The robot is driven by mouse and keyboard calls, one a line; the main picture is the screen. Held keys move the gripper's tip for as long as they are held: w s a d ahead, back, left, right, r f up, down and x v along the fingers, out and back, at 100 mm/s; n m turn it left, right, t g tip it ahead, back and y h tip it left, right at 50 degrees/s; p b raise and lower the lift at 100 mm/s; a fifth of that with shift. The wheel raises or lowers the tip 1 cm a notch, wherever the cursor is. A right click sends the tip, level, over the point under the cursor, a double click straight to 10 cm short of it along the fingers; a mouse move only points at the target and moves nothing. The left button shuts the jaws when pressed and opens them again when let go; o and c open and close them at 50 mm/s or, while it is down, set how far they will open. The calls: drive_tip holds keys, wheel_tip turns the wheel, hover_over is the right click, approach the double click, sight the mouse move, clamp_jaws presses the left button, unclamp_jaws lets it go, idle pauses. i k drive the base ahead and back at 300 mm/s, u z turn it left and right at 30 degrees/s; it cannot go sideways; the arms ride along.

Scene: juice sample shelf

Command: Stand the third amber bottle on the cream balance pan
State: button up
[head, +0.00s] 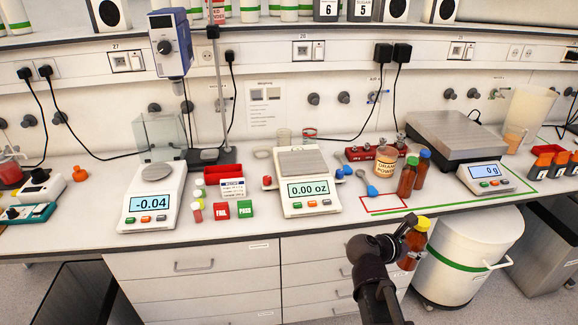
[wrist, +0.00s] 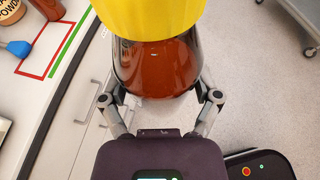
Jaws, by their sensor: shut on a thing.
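My gripper (head: 408,246) is shut on an amber bottle with a yellow cap (head: 415,246), held in front of the bench edge, above the floor. In the wrist view the bottle (wrist: 155,70) sits between the two fingers (wrist: 160,95), its yellow cap toward the top of the picture. A cream balance reading 0.00 oz stands mid-bench; its square pan (head: 303,162) is empty. My gripper is to the right of it and nearer. Two other amber bottles, one green-capped (head: 406,180) and one blue-capped (head: 421,172), stand on the bench to its right.
A labelled tub (head: 386,162), a blue scoop (head: 372,190) and a red-outlined square (head: 383,203) lie right of the balance. A second balance (head: 153,201) reads -0.04 at left. A large scale (head: 455,134) stands at right. A white bin (head: 467,255) is below.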

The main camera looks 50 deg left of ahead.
sight(302, 160)
drive_tip(key=z, duration=0.1)
drive_tip(key=k, duration=0.6)
drive_tip(key=u, duration=1.1)
drive_tip(key=i, duration=1)
